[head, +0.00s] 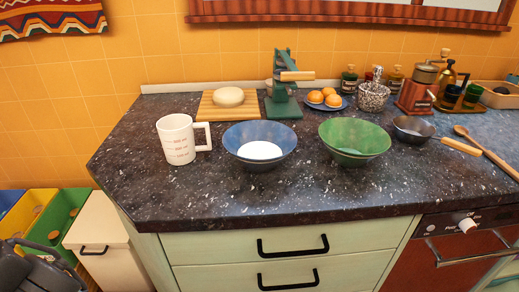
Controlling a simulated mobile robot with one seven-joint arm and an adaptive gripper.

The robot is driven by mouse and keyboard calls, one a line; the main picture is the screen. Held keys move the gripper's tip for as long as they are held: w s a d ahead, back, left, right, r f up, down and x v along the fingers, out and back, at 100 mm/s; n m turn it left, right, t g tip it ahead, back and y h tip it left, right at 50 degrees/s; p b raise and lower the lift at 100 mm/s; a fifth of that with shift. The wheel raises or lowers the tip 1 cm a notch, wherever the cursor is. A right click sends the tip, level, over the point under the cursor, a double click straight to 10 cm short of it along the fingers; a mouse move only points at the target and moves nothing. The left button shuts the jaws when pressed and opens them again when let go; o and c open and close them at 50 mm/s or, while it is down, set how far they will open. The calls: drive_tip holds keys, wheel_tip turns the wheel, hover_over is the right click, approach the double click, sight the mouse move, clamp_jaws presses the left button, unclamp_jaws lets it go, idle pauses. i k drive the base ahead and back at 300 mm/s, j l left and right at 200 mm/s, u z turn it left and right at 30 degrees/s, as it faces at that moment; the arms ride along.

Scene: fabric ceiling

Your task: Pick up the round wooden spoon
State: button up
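The wooden spoon (487,150) lies on the dark speckled countertop (300,200) at the far right. Its small round bowl end points to the back left, and its long handle runs down toward the right edge of the picture. Part of my arm with my gripper (52,262) shows as a dark grey shape at the lower left corner, cut off by the frame. It is far from the spoon, and its fingertips cannot be made out.
A small dark pan (413,130) with a wooden handle (461,146) lies just left of the spoon. A green bowl (355,139), a blue bowl (260,139) and a white measuring cup (180,140) stand farther left. A coffee grinder (417,88) stands behind. The counter's front strip is clear.

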sight(460, 131)
drive_tip(key=l, duration=0.8)
drive_tip(key=l+z, duration=0.1)
drive_tip(key=l, duration=0.65)
drive_tip(key=i+l, duration=0.15)
drive_tip(key=l, duration=0.6)
drive_tip(key=l+z, duration=0.1)
drive_tip(key=l, duration=0.7)
drive_tip(key=i+l, duration=0.2)
drive_tip(key=l, duration=0.15)
drive_tip(key=i+l, duration=0.25)
drive_tip(key=i+l+z, duration=0.1)
drive_tip(key=l, duration=0.4)
drive_tip(key=i, duration=0.1)
